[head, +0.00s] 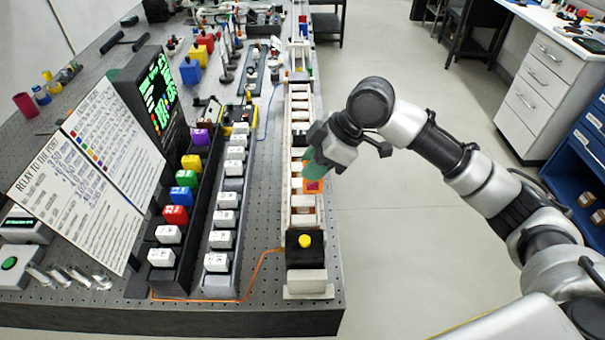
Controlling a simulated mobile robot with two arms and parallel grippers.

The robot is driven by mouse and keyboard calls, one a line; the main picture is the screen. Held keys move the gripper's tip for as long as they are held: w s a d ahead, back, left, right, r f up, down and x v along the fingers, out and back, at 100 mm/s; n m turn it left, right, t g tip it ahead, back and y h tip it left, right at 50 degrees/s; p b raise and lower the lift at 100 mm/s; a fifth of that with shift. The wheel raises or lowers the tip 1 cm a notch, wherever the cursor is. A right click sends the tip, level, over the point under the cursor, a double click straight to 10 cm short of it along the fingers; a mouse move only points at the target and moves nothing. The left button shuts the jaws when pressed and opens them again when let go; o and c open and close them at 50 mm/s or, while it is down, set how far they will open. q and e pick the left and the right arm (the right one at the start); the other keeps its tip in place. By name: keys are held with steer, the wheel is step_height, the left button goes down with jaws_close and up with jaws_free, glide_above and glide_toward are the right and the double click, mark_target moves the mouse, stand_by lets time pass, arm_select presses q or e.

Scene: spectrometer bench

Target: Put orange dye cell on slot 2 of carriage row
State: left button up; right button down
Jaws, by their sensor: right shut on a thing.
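The carriage row (288,120) is a long, narrow pale rack with several slots, running away from me near the bench's right edge. My right gripper (316,168) reaches in from the right over the middle of this row, pointing down. It is shut on the orange dye cell (314,186), a small orange block with a reddish patch, seen just below the fingers at the row's right side. A green part beside the fingers hides some of it. I cannot tell whether the cell touches the row or which slot it is over. My left gripper is out of view.
A black box with a yellow button (305,241) stands at the row's near end. Left of it are a rack of white blocks (222,219) and a dark rack of coloured blocks (180,195). An orange cable (262,262) crosses the bench.

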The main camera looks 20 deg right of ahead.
steer(key=shift+w+a+f, duration=0.35)
steer(key=shift+w+a, duration=0.15)
steer(key=shift+w, duration=0.15)
steer(key=f, duration=0.1)
steer(key=f+p, duration=0.1)
steer(key=f, duration=0.2)
steer(key=shift+w+a, duration=0.2)
steer(key=shift+w, duration=0.1)
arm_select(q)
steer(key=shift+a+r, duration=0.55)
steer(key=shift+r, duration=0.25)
arm_select(e)
steer(key=shift+f, duration=0.35)
steer(key=c, duration=1)
jaws_free()
steer(key=shift+f, duration=0.1)
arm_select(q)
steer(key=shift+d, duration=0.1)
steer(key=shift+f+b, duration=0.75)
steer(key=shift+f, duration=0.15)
arm_select(e)
steer(key=v, duration=1.2)
